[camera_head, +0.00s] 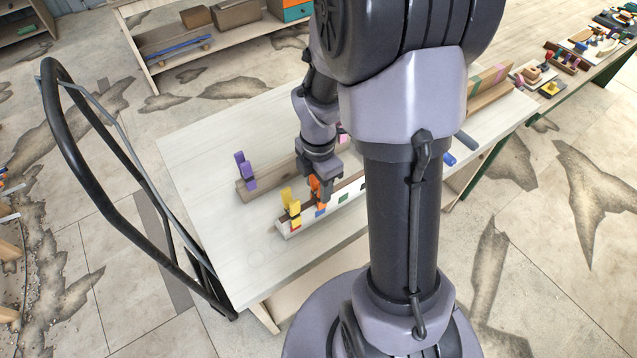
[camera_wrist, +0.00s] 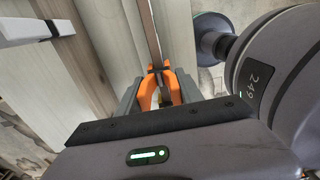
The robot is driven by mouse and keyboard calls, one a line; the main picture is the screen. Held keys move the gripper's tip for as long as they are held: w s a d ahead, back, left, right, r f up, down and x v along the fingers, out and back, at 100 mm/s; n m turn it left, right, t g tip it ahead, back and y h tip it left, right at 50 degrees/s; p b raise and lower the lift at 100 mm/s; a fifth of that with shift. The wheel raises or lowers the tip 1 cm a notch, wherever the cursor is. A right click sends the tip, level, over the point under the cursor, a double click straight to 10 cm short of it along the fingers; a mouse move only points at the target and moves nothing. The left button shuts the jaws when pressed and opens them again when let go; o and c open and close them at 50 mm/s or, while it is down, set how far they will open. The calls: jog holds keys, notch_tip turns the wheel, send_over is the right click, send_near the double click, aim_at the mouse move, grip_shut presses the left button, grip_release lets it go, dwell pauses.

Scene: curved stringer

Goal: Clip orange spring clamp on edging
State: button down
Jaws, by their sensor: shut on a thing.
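My gripper (camera_head: 319,172) is shut on the orange spring clamp (camera_head: 316,188), over the front strip on the table. In the wrist view the orange clamp (camera_wrist: 145,92) sits between the grey fingers of my gripper (camera_wrist: 161,90), its two orange arms side by side. The thin brown edging (camera_wrist: 152,38) runs away from between the clamp's tips, so the clamp appears in line with it and around it. I cannot tell whether its tips press on the edging. In the head view the edging lies along the white piece with coloured squares (camera_head: 331,206).
A yellow clamp (camera_head: 290,201) stands at the left end of the white piece. A purple clamp (camera_head: 244,168) sits on a wooden bar (camera_head: 262,184) behind. The pale table (camera_head: 210,150) is clear at left. My arm hides the right part of the piece.

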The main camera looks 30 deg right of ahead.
jog(key=shift+f, duration=0.15)
jog(key=shift+f+b, duration=0.35)
jog(key=shift+f, duration=0.1)
jog(key=c, duration=0.7)
grip_release()
notch_tip(320, 180, up, 18)
jog(key=p, duration=0.5)
jog(key=shift+f, duration=0.2)
